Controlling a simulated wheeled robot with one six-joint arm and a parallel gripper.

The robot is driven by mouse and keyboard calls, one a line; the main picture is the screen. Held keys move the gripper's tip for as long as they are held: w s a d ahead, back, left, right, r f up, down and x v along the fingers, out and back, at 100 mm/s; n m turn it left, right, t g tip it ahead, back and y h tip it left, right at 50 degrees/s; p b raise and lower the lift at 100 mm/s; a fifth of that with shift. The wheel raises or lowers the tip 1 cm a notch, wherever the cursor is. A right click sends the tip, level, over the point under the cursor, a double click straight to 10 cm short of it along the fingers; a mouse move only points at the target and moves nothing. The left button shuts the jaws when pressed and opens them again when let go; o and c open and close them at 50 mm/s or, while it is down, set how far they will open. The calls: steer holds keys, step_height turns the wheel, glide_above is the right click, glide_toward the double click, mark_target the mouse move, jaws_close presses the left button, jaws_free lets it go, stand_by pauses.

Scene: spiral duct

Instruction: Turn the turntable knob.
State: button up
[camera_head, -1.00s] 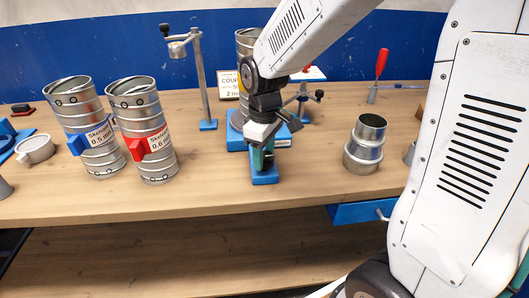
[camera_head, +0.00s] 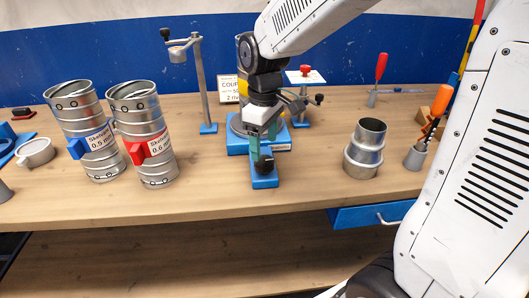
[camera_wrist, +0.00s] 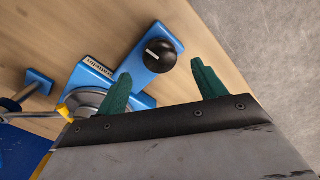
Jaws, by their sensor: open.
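The turntable knob (camera_wrist: 160,56) is black and round with a white line on top. It sits on a blue arm of the turntable base; in the head view the knob (camera_head: 266,165) is at the base's front. The turntable (camera_wrist: 92,98) has a grey disc on a blue base, partly hidden by my gripper in the head view. My gripper (camera_wrist: 160,70) is open, with green fingers spread wide to either side of the knob's line. The knob appears beyond the fingertips, nearer the left finger in the wrist view. I see no contact.
A clamp stand (camera_head: 205,85) rises behind left of my gripper. Two labelled metal ducts (camera_head: 145,150) stand at left. A metal coupling (camera_head: 365,150) and an orange-handled tool (camera_head: 438,105) are at right. The bench front near the knob is clear.

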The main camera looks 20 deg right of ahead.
steer(key=shift+r, duration=1.4)
steer(key=s+d+r+m, duration=0.1)
steer(key=s+m, duration=0.1)
steer(key=s, duration=0.5)
steer(key=s+d+r+m+t, duration=0.1)
steer(key=s+m, duration=0.2)
steer(key=s, duration=0.4)
steer(key=s+d+r+m, duration=0.1)
steer(key=s+m, duration=0.1)
steer(key=s, duration=0.5)
steer(key=shift+s+d+r+m, duration=0.15)
steer(key=shift+s+r+m, duration=0.15)
steer(key=shift+s+r, duration=0.1)
steer(key=shift+f, duration=0.1)
